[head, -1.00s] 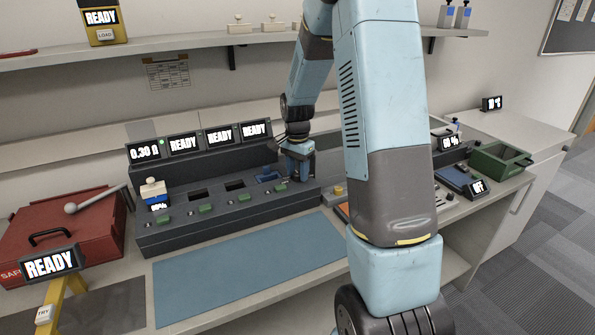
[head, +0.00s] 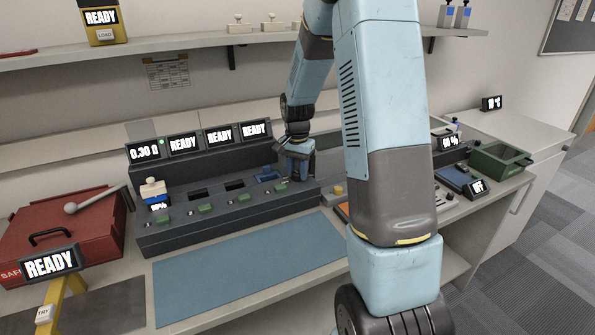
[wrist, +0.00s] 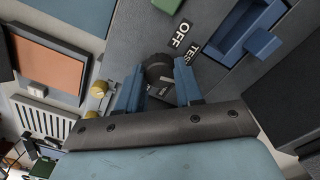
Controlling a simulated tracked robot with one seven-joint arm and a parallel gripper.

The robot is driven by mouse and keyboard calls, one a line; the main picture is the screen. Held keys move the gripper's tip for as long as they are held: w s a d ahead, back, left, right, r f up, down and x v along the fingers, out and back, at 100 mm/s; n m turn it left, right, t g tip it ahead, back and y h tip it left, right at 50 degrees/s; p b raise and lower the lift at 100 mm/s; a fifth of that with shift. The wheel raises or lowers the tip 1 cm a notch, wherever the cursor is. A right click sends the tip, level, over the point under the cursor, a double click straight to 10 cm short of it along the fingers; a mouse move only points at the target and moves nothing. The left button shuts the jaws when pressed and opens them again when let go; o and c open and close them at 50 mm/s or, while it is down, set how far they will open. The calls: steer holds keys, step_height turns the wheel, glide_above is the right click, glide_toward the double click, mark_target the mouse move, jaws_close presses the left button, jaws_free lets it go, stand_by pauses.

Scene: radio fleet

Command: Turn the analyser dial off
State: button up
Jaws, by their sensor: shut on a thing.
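In the wrist view the analyser dial (wrist: 157,66) is a dark round knob on the grey analyser panel. The white OFF label (wrist: 181,35) is beside it at the upper right, and a partly hidden TEST label (wrist: 194,51) is to its right. My gripper (wrist: 158,76) is shut on the dial, with one blue finger on each side. Which mark the dial points to cannot be told. In the head view my gripper (head: 299,172) is at the right end of the analyser (head: 232,205) and hides the dial.
A blue mat (head: 250,262) lies in front of the analyser. A red case (head: 62,235) is at the left with a round-headed tool on it. A green open bin (head: 500,160) is at the right. A shelf (head: 180,43) runs above.

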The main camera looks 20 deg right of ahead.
steer(key=n, duration=0.4)
steer(key=shift+n, duration=0.3)
steer(key=n, duration=0.3)
steer(key=shift+n, duration=0.4)
steer(key=n, duration=0.3)
steer(key=shift+n, duration=2.1)
steer(key=o, duration=1)
steer(key=shift+o, duration=0.2)
